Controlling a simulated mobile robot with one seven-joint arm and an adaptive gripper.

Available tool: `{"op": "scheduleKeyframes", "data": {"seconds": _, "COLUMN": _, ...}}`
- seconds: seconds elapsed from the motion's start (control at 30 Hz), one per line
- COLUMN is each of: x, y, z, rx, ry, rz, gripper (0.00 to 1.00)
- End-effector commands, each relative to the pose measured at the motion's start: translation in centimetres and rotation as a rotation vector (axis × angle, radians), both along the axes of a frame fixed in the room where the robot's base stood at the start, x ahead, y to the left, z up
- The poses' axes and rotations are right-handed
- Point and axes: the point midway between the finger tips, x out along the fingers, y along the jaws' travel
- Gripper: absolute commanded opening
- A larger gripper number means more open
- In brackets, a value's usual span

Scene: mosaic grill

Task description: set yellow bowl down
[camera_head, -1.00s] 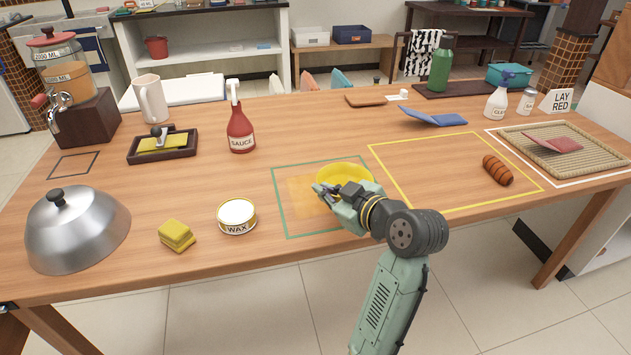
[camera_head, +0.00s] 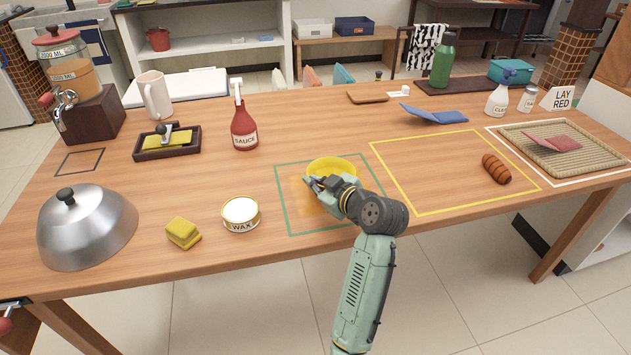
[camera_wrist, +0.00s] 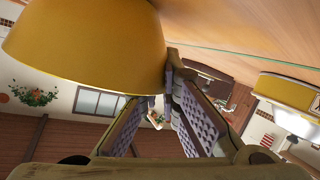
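The yellow bowl (camera_head: 332,166) is at the back of the green outlined square (camera_head: 283,210) on the table, partly hidden by my gripper. My gripper (camera_head: 312,183) is at the bowl's near side, with its fingers closed in on the bowl's edge. In the wrist view the bowl (camera_wrist: 85,45) fills the upper left and covers part of one finger; the fingers (camera_wrist: 165,95) converge at its edge. Whether the bowl touches the table or hangs just above it, I cannot tell. An orange patch (camera_head: 302,199) shows inside the square.
The wax tin (camera_head: 241,214) stands left of the square, with a yellow sponge (camera_head: 183,233) and a metal dome (camera_head: 87,227) beyond. The red sauce bottle (camera_head: 244,128) is behind. A yellow outline (camera_head: 400,186) lies right, mostly bare, holding a sausage (camera_head: 496,168).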

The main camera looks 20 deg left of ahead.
Motion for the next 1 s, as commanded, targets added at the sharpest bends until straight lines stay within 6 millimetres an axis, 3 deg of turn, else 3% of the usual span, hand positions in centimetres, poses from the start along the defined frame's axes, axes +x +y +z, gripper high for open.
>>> {"op": "scheduleKeyframes", "data": {"seconds": 0.13, "x": 0.0, "y": 0.0, "z": -0.4, "rx": 0.0, "ry": 0.0, "rz": -0.001, "gripper": 0.0}}
{"op": "scheduleKeyframes", "data": {"seconds": 0.2, "x": 0.0, "y": 0.0, "z": -0.3, "rx": 0.0, "ry": 0.0, "rz": 0.0, "gripper": 0.08}}
{"op": "scheduleKeyframes", "data": {"seconds": 0.47, "x": 0.0, "y": 0.0, "z": -0.3, "rx": 0.0, "ry": 0.0, "rz": 0.0, "gripper": 0.25}}
{"op": "scheduleKeyframes", "data": {"seconds": 0.8, "x": 0.0, "y": 0.0, "z": 0.2, "rx": 0.0, "ry": 0.0, "rz": 0.0, "gripper": 0.25}}
{"op": "scheduleKeyframes", "data": {"seconds": 1.0, "x": -1.5, "y": -2.4, "z": 0.9, "rx": -0.001, "ry": -0.003, "rz": -0.005, "gripper": 0.25}}
